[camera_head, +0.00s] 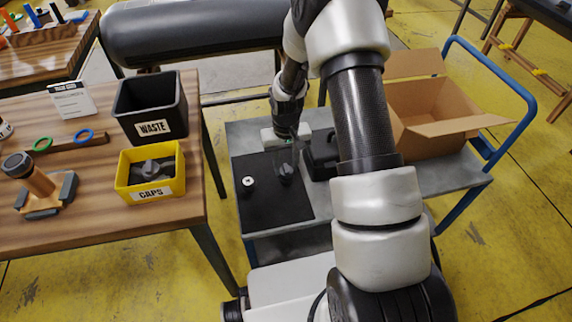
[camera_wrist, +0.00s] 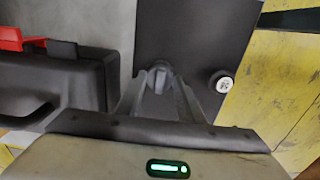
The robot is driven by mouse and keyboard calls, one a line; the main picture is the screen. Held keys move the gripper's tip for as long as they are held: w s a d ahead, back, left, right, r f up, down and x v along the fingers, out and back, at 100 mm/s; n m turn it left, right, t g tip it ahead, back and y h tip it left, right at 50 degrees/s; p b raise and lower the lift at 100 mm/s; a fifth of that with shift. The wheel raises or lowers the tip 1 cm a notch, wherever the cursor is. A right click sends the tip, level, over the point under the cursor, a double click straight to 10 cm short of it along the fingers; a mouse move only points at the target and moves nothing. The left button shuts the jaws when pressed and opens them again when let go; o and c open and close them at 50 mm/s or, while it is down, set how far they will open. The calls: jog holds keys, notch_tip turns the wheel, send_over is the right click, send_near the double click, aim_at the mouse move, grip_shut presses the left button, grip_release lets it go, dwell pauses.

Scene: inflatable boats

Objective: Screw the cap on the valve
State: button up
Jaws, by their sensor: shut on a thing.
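My gripper (camera_head: 287,158) points down over the black mat (camera_head: 264,205) on the grey cart. In the wrist view its fingers (camera_wrist: 160,82) are closed on a dark grey, knobbed cap (camera_wrist: 160,68). The held cap also shows in the head view (camera_head: 286,174), at or just above the mat; I cannot tell if it touches. A small dark round piece with a white face, which looks like the valve (camera_head: 248,181), stands on the mat to the left of the cap. In the wrist view the valve (camera_wrist: 222,83) is to the right, apart from the fingers.
A black case (camera_wrist: 60,85) stands beside the mat. An open cardboard box (camera_head: 430,110) is on the cart's right. The wooden bench holds a yellow CAPS bin (camera_head: 151,194) with a dark cap inside and a black WASTE bin (camera_head: 125,105). A large grey tube (camera_head: 190,35) lies behind.

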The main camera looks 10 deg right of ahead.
jog(key=shift+f+b, duration=0.55)
jog(key=shift+f, duration=0.05)
dwell(1.8)
jog(key=shift+m, duration=0.3)
jog(key=m, duration=0.5)
jog(key=m, duration=0.3)
jog(key=shift+m, duration=1.5)
